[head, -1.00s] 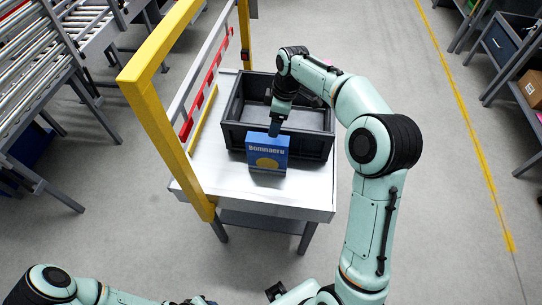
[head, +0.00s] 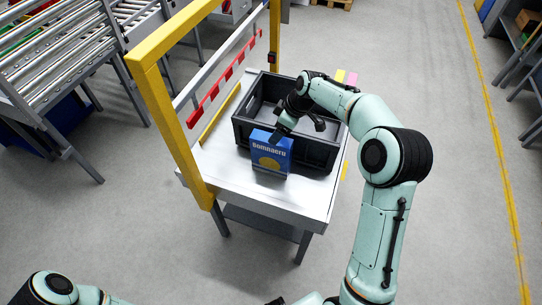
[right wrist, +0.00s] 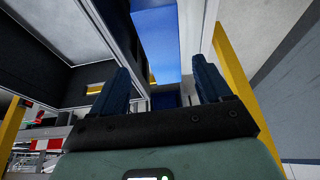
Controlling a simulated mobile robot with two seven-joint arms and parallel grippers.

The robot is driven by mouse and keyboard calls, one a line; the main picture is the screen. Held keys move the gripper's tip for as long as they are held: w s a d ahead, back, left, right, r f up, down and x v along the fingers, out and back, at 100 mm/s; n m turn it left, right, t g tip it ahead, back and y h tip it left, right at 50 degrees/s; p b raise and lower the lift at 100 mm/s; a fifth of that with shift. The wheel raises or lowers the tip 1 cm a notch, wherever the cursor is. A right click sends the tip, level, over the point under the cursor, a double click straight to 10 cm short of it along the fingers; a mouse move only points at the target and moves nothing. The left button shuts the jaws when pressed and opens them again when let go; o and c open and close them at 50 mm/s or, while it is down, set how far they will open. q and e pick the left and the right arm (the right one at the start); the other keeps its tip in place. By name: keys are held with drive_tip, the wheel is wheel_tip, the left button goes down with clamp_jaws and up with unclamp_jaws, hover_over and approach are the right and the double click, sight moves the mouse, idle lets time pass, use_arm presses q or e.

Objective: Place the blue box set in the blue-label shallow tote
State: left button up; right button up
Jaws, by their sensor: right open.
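The blue box set (head: 268,158), with white lettering and a yellow disc, stands upright on the table at the tote's near side. A dark grey shallow tote (head: 318,157) sits behind it; I see no blue label on it. My right gripper (head: 277,136) is at the box's top edge, fingers pointing down and left. In the right wrist view its fingers (right wrist: 161,72) are apart, with the blue box (right wrist: 170,40) beyond and between them. I cannot tell whether they touch it. My left arm shows at the bottom left; its gripper cannot be made out.
The metal table (head: 235,182) has bare room at its front and left. A yellow post frame (head: 170,125) and a red-marked rail (head: 222,85) stand along its left side. A roller conveyor (head: 55,60) is further left.

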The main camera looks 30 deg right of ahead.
sight(271, 156)
drive_tip(key=x, duration=0.2)
drive_tip(key=shift+f, duration=0.4)
drive_tip(key=x, duration=0.5)
drive_tip(key=shift+s+a+f, duration=0.15)
drive_tip(key=shift+s, duration=0.05)
drive_tip(key=shift+f, duration=0.25)
clamp_jaws()
